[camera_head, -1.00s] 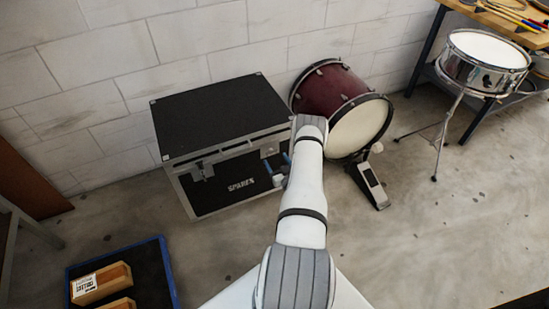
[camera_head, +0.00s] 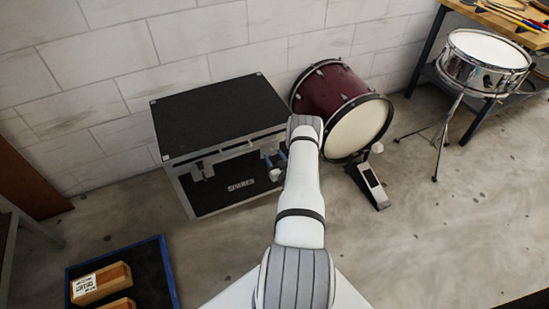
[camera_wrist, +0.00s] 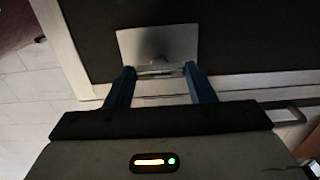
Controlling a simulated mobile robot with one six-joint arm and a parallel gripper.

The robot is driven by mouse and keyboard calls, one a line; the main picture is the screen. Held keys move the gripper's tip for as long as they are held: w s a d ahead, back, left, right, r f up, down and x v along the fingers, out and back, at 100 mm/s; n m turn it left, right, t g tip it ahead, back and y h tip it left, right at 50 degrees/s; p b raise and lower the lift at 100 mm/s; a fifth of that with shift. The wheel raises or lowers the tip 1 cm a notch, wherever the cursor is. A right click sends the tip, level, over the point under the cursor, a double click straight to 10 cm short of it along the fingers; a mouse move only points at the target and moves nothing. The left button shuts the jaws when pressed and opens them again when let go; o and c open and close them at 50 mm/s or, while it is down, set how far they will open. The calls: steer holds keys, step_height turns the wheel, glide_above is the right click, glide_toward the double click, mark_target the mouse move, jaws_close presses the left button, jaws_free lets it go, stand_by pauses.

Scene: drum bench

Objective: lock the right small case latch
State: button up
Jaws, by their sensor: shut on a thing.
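The black case (camera_head: 222,115) with silver edges stands on the floor against the wall. Its right latch lies at my gripper (camera_head: 275,160) on the front face, mostly hidden there by the fingers and arm. In the wrist view the latch's silver plate (camera_wrist: 158,42) lies on the black panel. My gripper's blue fingers (camera_wrist: 161,71) are shut on the latch's narrow metal part, one finger on each side. Whether the latch is locked cannot be told. The left latch (camera_head: 203,171) shows on the front face.
A dark red bass drum (camera_head: 330,90) with a pedal (camera_head: 372,185) stands close right of the case. A snare drum (camera_head: 485,62) on a stand is farther right. A blue-rimmed tray (camera_head: 170,275) with wooden blocks is at the lower left.

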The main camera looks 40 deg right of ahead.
steer(key=shift+c, duration=0.7)
steer(key=shift+n+b, duration=5.15)
steer(key=shift+n, duration=3.65)
